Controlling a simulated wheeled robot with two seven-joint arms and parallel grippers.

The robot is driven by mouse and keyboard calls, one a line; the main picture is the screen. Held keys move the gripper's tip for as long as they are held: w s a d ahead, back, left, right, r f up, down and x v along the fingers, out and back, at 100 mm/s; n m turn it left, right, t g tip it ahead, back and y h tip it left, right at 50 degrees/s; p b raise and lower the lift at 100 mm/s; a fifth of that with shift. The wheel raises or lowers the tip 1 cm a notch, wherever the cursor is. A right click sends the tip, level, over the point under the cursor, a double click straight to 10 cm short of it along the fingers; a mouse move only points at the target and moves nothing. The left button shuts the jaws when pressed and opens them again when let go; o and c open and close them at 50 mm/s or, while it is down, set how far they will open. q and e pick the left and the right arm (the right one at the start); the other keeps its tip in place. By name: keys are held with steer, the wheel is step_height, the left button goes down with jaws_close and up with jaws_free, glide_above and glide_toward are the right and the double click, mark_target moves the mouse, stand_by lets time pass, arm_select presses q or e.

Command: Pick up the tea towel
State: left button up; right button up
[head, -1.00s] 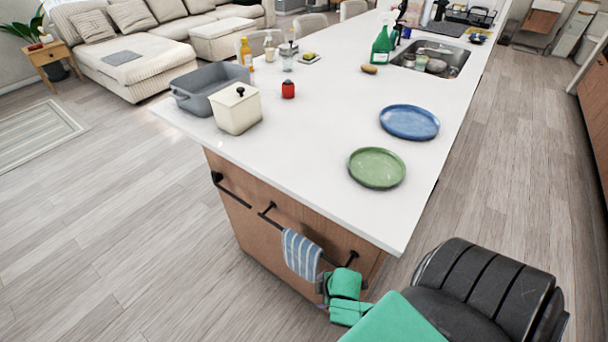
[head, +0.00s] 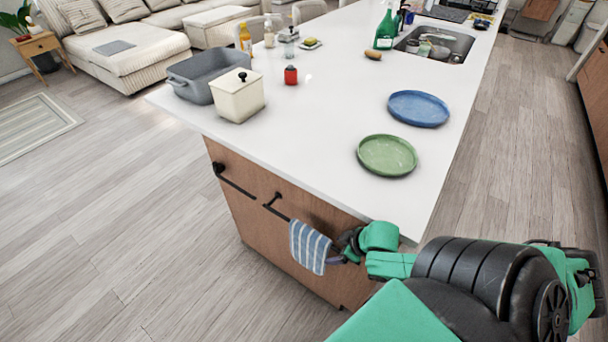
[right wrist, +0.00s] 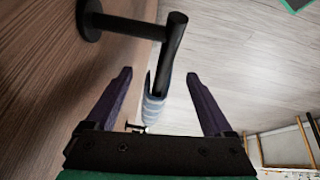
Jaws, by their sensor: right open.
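The tea towel (head: 310,247), blue and white striped, hangs over a black rail on the wooden end panel of the island. In the right wrist view the towel (right wrist: 153,111) shows edge-on beyond the rail's near end, between the two fingers in the picture. My right gripper (head: 338,257) is at the right end of the rail, just right of the towel, and the fingers partly hide behind the wrist. In the right wrist view the gripper (right wrist: 159,76) is open, with dark purple fingers on either side of the rail and towel. It holds nothing. My left gripper is out of view.
The black rail (right wrist: 168,62) juts from the wood panel (right wrist: 50,80) on a post. The white countertop (head: 310,130) overhangs above, with a green plate (head: 387,155), a blue plate (head: 418,108) and a lidded pot (head: 237,98). The floor (head: 130,240) to the left is clear.

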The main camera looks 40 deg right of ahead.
mark_target(315, 233)
steer(key=shift+s+d+f+m+g, duration=0.1)
steer(key=shift+s+d+m+g, duration=0.1)
steer(key=shift+s, duration=0.45)
steer(key=shift+s+d+f+m+g, duration=0.1)
steer(key=shift+s+d+m+g, duration=0.1)
steer(key=shift+s, duration=0.4)
steer(key=shift+s+d+f, duration=0.1)
steer(key=shift+s+f, duration=0.1)
steer(key=w, duration=0.2)
steer(key=w+a, duration=0.1)
steer(key=w, duration=0.1)
steer(key=w+a+b, duration=0.1)
steer(key=w, duration=0.1)
steer(key=shift+f, duration=0.1)
steer(key=w, duration=0.1)
steer(key=w+a, duration=0.1)
steer(key=w, duration=0.3)
steer(key=shift+w+a, duration=0.2)
steer(key=shift+a, duration=0.1)
steer(key=shift+w+f, duration=0.1)
steer(key=shift+f, duration=0.45)
steer(key=shift+f, duration=0.25)
